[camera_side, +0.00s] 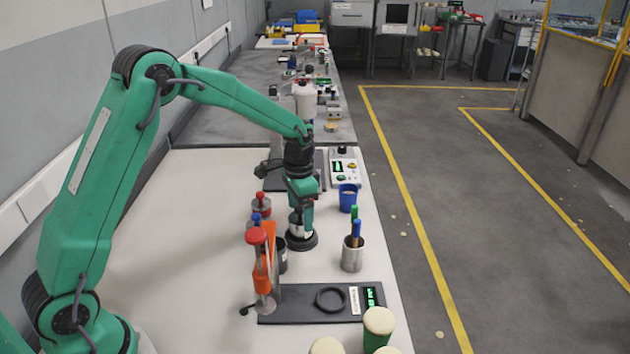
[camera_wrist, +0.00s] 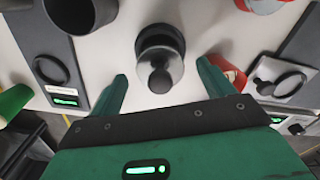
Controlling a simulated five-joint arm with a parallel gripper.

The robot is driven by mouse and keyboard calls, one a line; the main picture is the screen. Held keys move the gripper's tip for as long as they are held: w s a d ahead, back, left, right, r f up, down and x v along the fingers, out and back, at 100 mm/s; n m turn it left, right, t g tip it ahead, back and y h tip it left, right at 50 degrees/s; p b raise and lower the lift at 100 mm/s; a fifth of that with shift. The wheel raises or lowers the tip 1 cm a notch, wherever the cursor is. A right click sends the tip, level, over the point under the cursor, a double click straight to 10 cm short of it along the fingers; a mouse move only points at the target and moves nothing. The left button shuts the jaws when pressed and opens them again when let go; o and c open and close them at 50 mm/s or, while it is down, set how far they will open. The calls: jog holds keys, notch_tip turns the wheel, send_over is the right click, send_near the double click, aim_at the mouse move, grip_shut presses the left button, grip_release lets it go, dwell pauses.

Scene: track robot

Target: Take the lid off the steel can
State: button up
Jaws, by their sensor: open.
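The steel can (camera_side: 297,223) stands on a dark round base (camera_side: 301,241) on the pale bench, partly hidden by my gripper in the side view. In the wrist view its shiny round lid (camera_wrist: 174,71) with a knob is on top, near the middle of the picture. My gripper (camera_wrist: 161,74) is open, pointing down, with one green finger on each side of the lid in the picture. The fingers appear apart from the lid, and nothing is held. Exact height over the lid is hard to tell. In the side view my gripper (camera_side: 301,212) is at the can.
A steel cup (camera_side: 352,258) with coloured markers and a blue cup (camera_side: 348,198) stand to the right. A red-topped orange clamp (camera_side: 264,262) and a dark board (camera_side: 300,311) with a black ring are nearer the camera. Bare bench (camera_side: 180,240) lies left.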

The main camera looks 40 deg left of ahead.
aim_at(300, 207)
dwell(0.5)
jog(key=c, duration=1.1)
jog(key=shift+o, duration=0.2)
jog(key=shift+r, duration=0.85)
notch_tip(300, 207, up, 2)
jog(key=shift+r, duration=0.2)
jog(key=s+d+r, duration=0.5)
jog(key=d+r, duration=0.2)
jog(key=d, duration=0.3)
jog(key=shift+s+d, duration=0.15)
jog(key=shift+s, duration=0.1)
